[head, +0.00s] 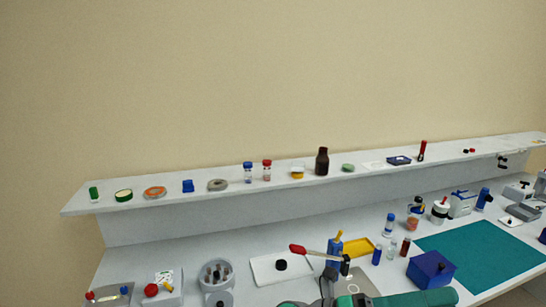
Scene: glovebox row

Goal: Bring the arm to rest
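My arm shows at the bottom edge of the head view as green and grey links, mostly cut off by the frame. The dark parts of what looks like my gripper (338,272) are low in the middle, over the bench. A dropper with a red bulb (297,249) reaches from the left toward these dark parts. I cannot tell whether the gripper holds it or only overlaps it in the view. The finger opening is too small and covered to judge.
A blue holder (334,251), white tray (264,271), yellow tray (357,247) and small bottles (390,247) surround the gripper. A blue box (431,270) and a teal mat (490,252) lie to the right. A long shelf (225,202) with small items runs behind.

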